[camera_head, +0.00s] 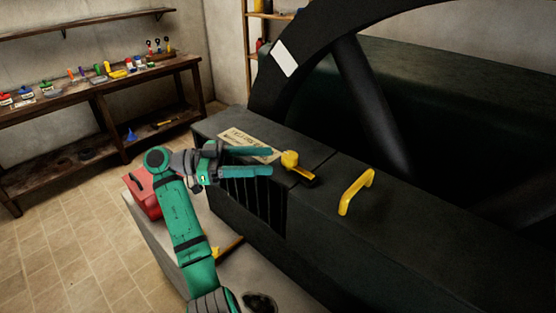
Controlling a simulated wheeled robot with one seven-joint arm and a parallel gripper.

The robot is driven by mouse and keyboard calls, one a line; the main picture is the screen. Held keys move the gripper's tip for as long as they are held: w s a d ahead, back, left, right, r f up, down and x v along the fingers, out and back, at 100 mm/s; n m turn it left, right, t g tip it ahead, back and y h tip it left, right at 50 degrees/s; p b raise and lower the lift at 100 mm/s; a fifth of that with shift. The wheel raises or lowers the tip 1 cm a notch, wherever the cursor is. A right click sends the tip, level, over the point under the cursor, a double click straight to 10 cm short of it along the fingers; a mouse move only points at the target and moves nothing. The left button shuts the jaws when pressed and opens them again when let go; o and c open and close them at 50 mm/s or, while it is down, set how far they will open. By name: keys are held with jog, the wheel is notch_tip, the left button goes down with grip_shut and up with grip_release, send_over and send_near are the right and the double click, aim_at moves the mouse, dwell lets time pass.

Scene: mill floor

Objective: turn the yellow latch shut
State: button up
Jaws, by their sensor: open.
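The yellow latch (291,160) sits on top of the dark machine housing (375,240), beside a seam in its top. It has a rounded yellow end and a short arm pointing toward the lower right, partly dark along its side. My gripper (271,161) is at the left of the latch, with its two green fingers pointing right toward it. The fingers are apart, with a gap between them and nothing held. Whether the fingertips touch the latch cannot be told from this view.
A yellow handle (357,191) rises from the housing to the right of the latch. A large dark wheel (369,105) stands behind. A label plate (249,143) lies behind my gripper. A red box (142,190) is at the left. A wooden workbench (95,87) with tools stands along the wall.

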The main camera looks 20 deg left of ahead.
jog(key=shift+v, duration=1.5)
jog(key=shift+a, duration=0.1)
